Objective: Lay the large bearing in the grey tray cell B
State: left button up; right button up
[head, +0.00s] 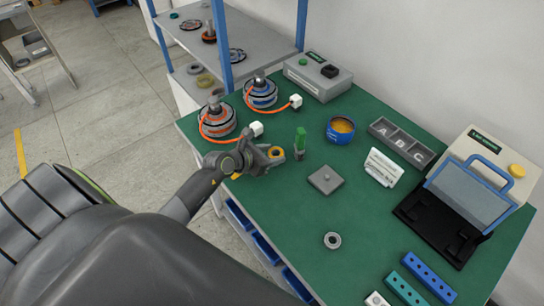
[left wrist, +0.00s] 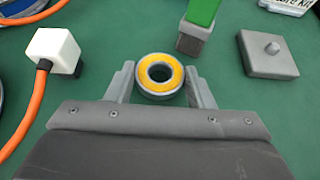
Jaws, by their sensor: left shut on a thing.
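The large bearing (left wrist: 160,76), a grey ring with a yellow face, sits between the two fingers of my left gripper (left wrist: 160,88) in the left wrist view. The gripper is shut on it. In the head view my left gripper (head: 275,156) holds the bearing over the left edge area of the green mat. Its height above the mat is hard to tell. The grey tray (head: 428,157) lies to the right, towards the wall, with cells lettered A, B and C in a row. Cell B (head: 400,142) is the middle one and looks empty. My right gripper is not in view.
A green-handled brush (head: 300,140) stands close beside the gripper. A blue tub (head: 340,130), a white sign (head: 381,167) and a grey plate with a stud (head: 326,179) lie between gripper and tray. Another grey ring (head: 332,240) lies nearer. Two motors with orange cables stand behind.

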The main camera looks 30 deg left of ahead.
pick_arm(q)
jog(key=shift+f, duration=0.4)
jog(key=shift+f, duration=0.1)
jog(key=o, duration=1.1)
